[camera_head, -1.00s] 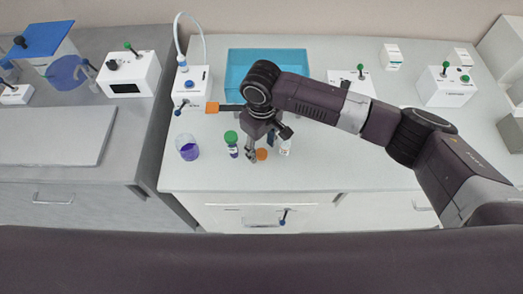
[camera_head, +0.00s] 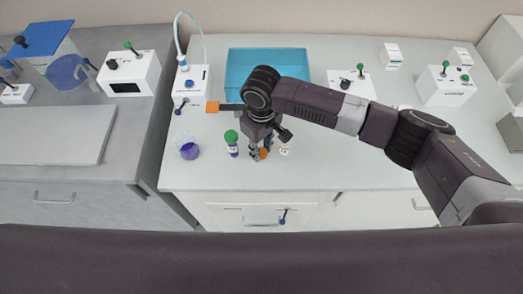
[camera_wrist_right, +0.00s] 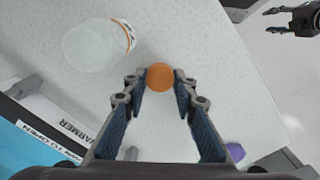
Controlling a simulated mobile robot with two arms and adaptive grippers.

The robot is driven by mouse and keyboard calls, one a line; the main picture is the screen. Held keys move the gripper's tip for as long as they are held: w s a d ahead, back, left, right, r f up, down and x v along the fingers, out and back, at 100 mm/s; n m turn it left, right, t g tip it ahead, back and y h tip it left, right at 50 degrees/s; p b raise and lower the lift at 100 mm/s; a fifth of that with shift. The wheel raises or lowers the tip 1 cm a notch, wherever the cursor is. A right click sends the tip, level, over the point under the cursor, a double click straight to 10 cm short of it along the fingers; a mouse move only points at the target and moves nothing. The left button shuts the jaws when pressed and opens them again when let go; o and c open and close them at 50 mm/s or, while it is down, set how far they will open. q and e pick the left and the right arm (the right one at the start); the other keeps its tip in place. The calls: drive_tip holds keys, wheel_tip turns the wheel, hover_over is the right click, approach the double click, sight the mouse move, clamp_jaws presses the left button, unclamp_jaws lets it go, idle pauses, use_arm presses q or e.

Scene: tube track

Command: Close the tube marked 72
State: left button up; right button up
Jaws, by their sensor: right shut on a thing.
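My right gripper (camera_head: 259,156) is low over the front of the worktop, its fingers on either side of an orange cap (camera_head: 264,153). In the right wrist view the cap (camera_wrist_right: 160,77) sits between the fingertips (camera_wrist_right: 160,83), and the jaws are shut on it. A pale translucent tube (camera_wrist_right: 93,45) with a white and orange label stands beside it; it also shows in the head view, right of the gripper (camera_head: 285,149). Its number cannot be read. My left gripper (camera_wrist_right: 272,20) shows only at the right wrist view's top right corner, fingers apart.
A green-capped tube (camera_head: 232,143) stands just left of the right gripper. A blue tray (camera_head: 240,62) and white devices (camera_head: 446,87) stand behind. The front right of the worktop (camera_head: 350,170) is clear.

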sight(261, 152)
use_arm(q)
wheel_tip(261, 152, down, 2)
drive_tip(key=shift+f+b, duration=0.1)
drive_tip(key=shift+b, duration=0.95)
use_arm(e)
wheel_tip(261, 152, up, 20)
use_arm(q)
drive_tip(key=shift+o, duration=0.2)
